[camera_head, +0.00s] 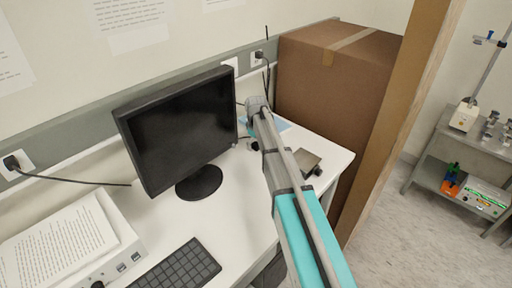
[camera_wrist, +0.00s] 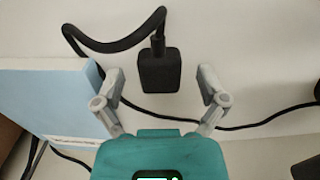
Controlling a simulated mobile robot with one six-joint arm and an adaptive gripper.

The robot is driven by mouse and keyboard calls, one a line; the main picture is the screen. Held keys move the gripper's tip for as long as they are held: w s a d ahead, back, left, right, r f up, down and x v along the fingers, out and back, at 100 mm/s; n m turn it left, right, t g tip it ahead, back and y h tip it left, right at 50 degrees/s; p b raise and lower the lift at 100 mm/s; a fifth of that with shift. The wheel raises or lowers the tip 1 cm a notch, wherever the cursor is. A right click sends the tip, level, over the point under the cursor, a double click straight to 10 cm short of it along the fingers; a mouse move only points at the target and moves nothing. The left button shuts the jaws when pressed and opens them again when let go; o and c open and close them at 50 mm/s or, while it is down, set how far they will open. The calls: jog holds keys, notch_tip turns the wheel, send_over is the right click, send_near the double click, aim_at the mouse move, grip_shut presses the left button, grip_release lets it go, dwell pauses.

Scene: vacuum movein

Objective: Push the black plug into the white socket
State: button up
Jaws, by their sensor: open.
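The black plug (camera_wrist: 158,72) shows in the wrist view on a white surface, with its black cable leaving the top and curling left. My gripper (camera_wrist: 160,80) is open, with one grey finger on each side of the plug and visible gaps between. In the head view my gripper (camera_head: 256,104) is over the back of the desk, right of the monitor; I cannot make out the plug there. White wall sockets show at the far left (camera_head: 24,158) and behind the desk (camera_head: 257,52), each with a black plug. A white plate (camera_head: 230,64) is partly hidden by the monitor.
The monitor (camera_head: 180,130) stands close left of my arm. A large cardboard box (camera_head: 335,85) stands to the right. A light blue flat object (camera_wrist: 50,98) lies left of my gripper, and a black cable (camera_wrist: 265,122) runs right.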

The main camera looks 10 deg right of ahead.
jog(key=c, duration=1.2)
jog(key=shift+o, duration=0.2)
jog(key=shift+r, duration=0.1)
notch_tip(320, 180, up, 3)
jog(key=p, duration=0.3)
jog(key=s+a+r+p, duration=0.3)
jog(key=s+r+p, duration=0.6)
jog(key=s, duration=0.4)
jog(key=shift+s+a+r+p, duration=0.3)
jog(key=shift+r+p, duration=0.1)
jog(key=shift+p, duration=0.1)
